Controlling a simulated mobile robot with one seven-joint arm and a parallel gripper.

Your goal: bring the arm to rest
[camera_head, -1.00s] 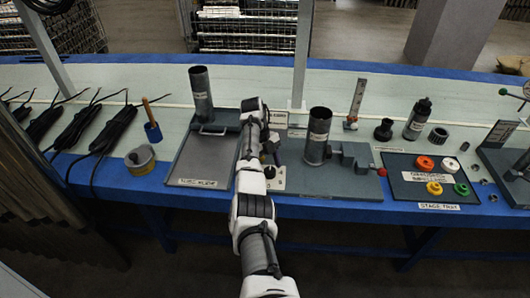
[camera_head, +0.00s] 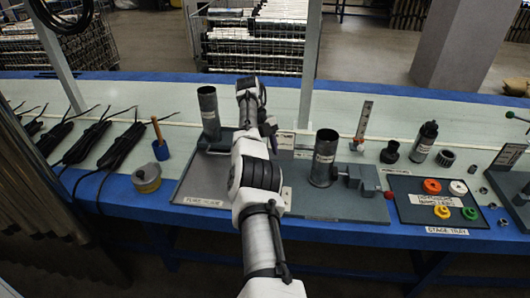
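My arm (camera_head: 258,185) reaches forward from the bottom middle over the bench, with its upper links raised between the two dark tubes. My gripper is not clearly seen; the far part of the arm hides it. One pump tube (camera_head: 209,115) stands upright at the back of the left grey plate (camera_head: 192,186). Another pump tube (camera_head: 323,158) stands upright on the middle grey plate (camera_head: 335,205), right of my arm and apart from it.
A dark stage tray (camera_head: 410,213) with coloured rings lies to the right. A grey upright post (camera_head: 308,70) rises behind the plates.

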